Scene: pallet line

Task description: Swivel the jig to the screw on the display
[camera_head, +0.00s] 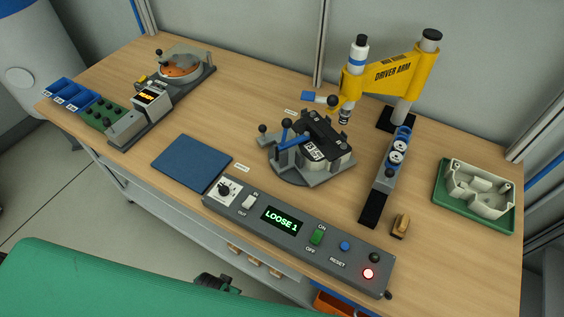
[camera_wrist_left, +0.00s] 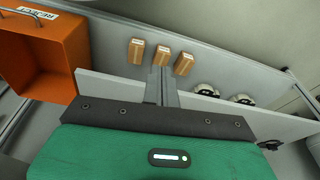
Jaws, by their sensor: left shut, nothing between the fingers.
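The jig (camera_head: 291,170) is a round grey swivel base on the table in the head view. It has a blue lever and black-knobbed handles. It holds a pale grey part under a black clamp, with a white label on its front. The display (camera_head: 281,219) on the grey control panel (camera_head: 325,274) reads "LOOSE 1" in green. My left gripper (camera_head: 217,284) is low in front of the table, well away from the jig. In the wrist view its narrow fingers (camera_wrist_left: 160,84) are together and empty.
The panel has a lit red lamp (camera_head: 368,273). A blue mat (camera_head: 192,163) lies left of the jig. A green tray (camera_head: 474,200) with a grey housing is at right.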

